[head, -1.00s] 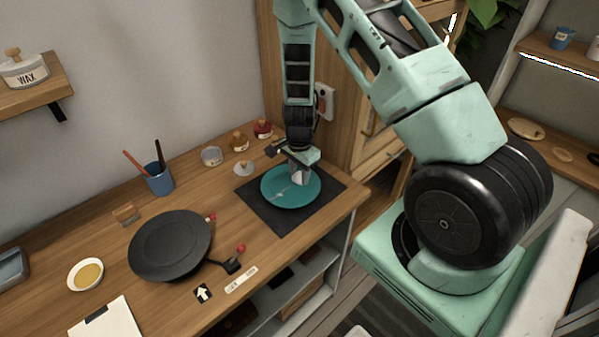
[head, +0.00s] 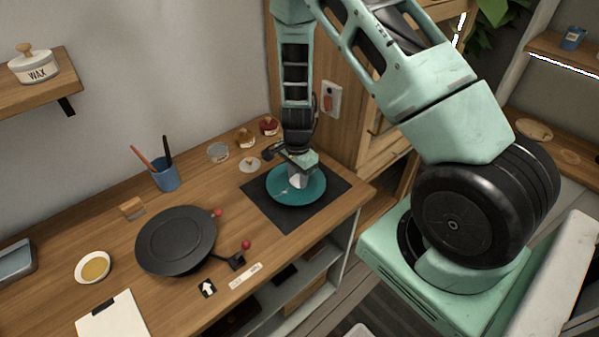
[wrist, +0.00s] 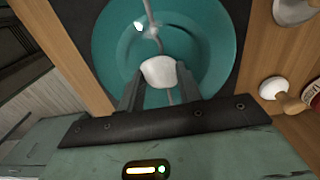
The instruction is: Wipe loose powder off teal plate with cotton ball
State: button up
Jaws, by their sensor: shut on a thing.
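The teal plate (head: 312,194) lies flat on a dark mat. My gripper (head: 297,172) points down over the plate, and its fingers are shut on the white cotton ball (wrist: 158,72). The cotton ball also shows in the head view (head: 298,182), at or just above the plate; I cannot tell whether it touches. In the wrist view the plate (wrist: 215,50) has a pale line running across it and under the ball. A small bright patch (wrist: 137,27), perhaps powder, lies beside that line. My fingers hide part of the plate.
The dark mat (head: 262,205) lies near the bench's right end. Small jars (head: 245,138) stand behind it. A black round plate (head: 176,240) with red-knobbed parts, a blue pen cup (head: 165,175) and a dish of gold powder (head: 94,267) are left.

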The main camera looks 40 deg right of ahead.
aim_at(288, 191)
jog(key=shift+w+a+p, duration=0.15)
jog(key=shift+w+a, duration=0.05)
jog(key=shift+a, duration=0.3)
jog(key=shift+w+a+p, duration=0.15)
jog(key=shift+a, duration=0.35)
jog(key=shift+s+a, duration=0.55)
jog(key=shift+a, duration=0.25)
jog(key=shift+r+p, duration=0.75)
jog(key=shift+r, duration=0.05)
notch_tip(288, 191, up, 4)
jog(key=p, duration=0.3)
jog(key=shift+r+p, duration=0.25)
jog(key=shift+p, duration=0.1)
